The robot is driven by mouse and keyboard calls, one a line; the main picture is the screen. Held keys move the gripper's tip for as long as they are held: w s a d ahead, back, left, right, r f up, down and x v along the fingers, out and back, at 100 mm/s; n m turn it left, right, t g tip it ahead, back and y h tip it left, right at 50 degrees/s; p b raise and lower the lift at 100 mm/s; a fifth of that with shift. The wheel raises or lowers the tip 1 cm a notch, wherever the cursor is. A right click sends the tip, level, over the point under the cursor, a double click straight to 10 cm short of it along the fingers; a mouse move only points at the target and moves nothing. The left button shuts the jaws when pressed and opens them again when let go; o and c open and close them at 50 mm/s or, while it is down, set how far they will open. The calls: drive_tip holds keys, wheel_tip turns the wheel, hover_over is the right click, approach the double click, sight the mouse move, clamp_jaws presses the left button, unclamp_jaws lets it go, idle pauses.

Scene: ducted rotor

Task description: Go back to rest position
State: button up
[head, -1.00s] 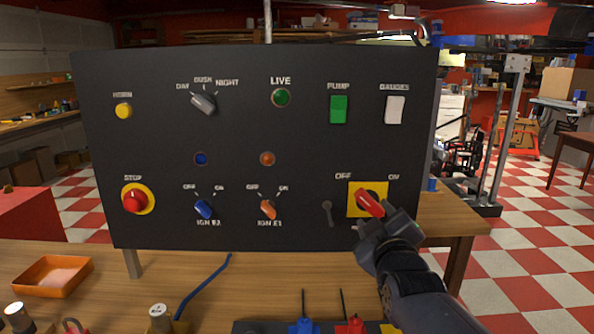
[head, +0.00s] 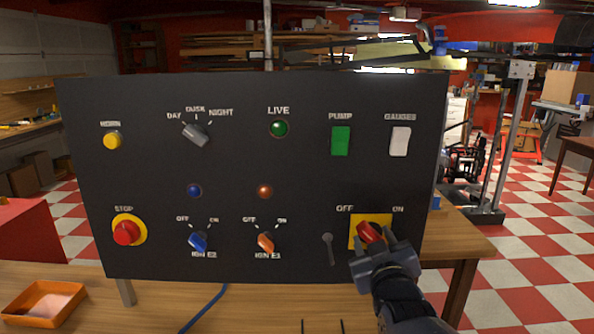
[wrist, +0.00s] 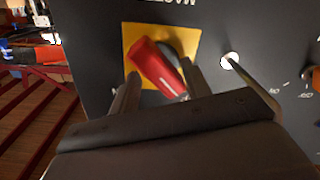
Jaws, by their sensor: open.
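My gripper (head: 388,247) is in front of the lower right of the black control panel (head: 232,172). Its jaws are open, with one finger on either side of the red switch handle (head: 369,232) on a yellow plate. In the wrist view the red handle (wrist: 158,68) shows tilted between the two fingertips (wrist: 160,82), with the yellow plate (wrist: 133,40) behind it. I cannot tell whether a finger touches the handle. In the head view the handle points up and left, toward the OFF label. The gripper hides part of the plate.
The panel stands on a wooden bench (head: 455,240). A key-like part (head: 328,247) hangs left of the yellow plate and shows in the wrist view (wrist: 250,80). An orange tray (head: 45,303) sits at the bench's left.

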drive_tip(key=shift+r+m+p, duration=0.1)
drive_tip(key=shift+m+p, duration=1.1)
drive_tip(key=shift+m, duration=0.2)
